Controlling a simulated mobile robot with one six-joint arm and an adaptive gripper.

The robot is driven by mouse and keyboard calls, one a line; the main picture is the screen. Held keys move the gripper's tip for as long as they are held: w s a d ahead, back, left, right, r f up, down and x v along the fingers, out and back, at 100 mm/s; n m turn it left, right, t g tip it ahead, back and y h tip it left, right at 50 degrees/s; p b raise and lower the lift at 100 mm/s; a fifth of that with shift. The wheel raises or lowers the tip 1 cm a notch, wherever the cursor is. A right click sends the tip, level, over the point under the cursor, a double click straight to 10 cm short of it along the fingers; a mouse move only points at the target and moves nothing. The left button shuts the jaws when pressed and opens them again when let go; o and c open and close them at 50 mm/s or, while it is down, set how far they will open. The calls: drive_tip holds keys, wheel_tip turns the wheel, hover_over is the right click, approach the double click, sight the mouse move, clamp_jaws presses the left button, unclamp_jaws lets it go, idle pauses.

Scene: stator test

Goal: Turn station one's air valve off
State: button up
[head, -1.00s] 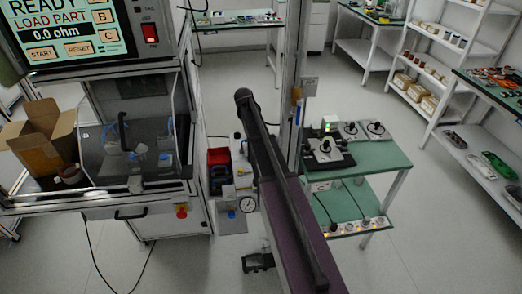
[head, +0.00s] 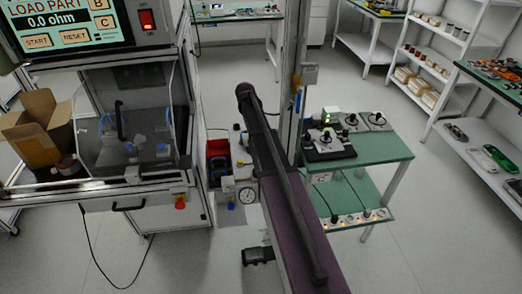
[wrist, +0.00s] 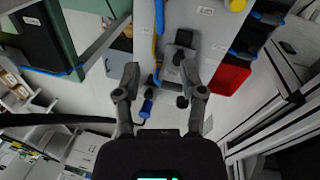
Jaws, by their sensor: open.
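My gripper (wrist: 161,82) is open in the wrist view, its two grey fingers apart with nothing held between them. Just beyond the fingertips is a pale air panel (wrist: 203,50) with dark fittings (wrist: 180,55), yellow and blue parts. A yellow knob (wrist: 237,5) is at its top edge. A blue cylindrical part (wrist: 147,106) shows between the fingers. I cannot tell which part is station one's air valve. In the head view the panel carries a round gauge (head: 247,196), left of my arm, which hides part of that area.
A red bin (wrist: 230,76) is beside the panel. The test cabinet (head: 120,140), with a red stop knob (head: 180,201), stands at left. A green-topped cart (head: 380,148) stands right of my arm. Shelves are at far right. Open floor lies between cart and shelves.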

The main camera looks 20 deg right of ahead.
drive_tip(key=shift+s+d+f+b, duration=0.1)
drive_tip(key=shift+d+f+b, duration=0.25)
drive_tip(key=shift+f+b, duration=1.45)
drive_tip(key=shift+w+d+f+b, duration=0.1)
drive_tip(key=shift+d+f+b, duration=0.3)
drive_tip(key=shift+f+b, duration=1.35)
drive_tip(key=shift+s+d+f+b, duration=0.1)
drive_tip(key=shift+d+f+b, duration=0.25)
drive_tip(key=shift+f+b, duration=1.45)
drive_tip(key=shift+f, duration=0.15)
clamp_jaws()
